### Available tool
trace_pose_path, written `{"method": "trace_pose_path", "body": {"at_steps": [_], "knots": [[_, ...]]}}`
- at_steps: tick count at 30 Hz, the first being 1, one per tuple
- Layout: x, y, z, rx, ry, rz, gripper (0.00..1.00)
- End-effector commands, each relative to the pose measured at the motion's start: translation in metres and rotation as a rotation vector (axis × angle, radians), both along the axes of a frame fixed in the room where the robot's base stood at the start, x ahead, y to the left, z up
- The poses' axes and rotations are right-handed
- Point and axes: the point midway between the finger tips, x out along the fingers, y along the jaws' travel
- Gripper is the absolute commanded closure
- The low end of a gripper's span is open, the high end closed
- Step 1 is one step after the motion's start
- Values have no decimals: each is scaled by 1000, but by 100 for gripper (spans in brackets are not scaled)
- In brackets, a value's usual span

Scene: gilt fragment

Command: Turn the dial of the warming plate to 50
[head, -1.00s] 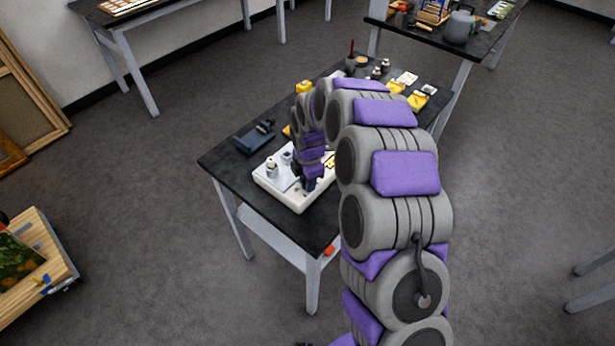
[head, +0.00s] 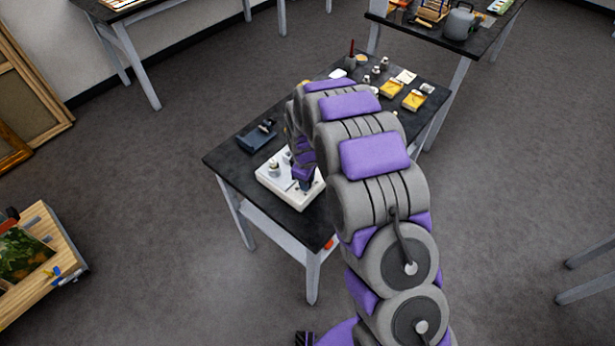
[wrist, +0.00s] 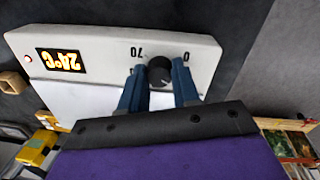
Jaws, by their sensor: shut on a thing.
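The warming plate (head: 272,186) is a white box with a pale top, standing on the dark worktable. The dial's pointer cannot be made out clearly. In the head view my gripper (head: 304,184) is at the plate's near right side, and my arm hides part of the plate.
A dark blue device (head: 256,137) lies on the worktable (head: 228,155) behind the plate. Yellow trays (head: 413,100) and small jars stand toward the far end. A small glass jar (head: 274,168) sits on the plate. Another table with a kettle (head: 458,23) is behind.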

Motion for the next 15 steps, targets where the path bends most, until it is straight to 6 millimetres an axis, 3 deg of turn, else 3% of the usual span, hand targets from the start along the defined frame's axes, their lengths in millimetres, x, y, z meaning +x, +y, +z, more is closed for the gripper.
{"method": "trace_pose_path", "body": {"at_steps": [15], "knots": [[4,2,2,5,-11,-488,100]]}}
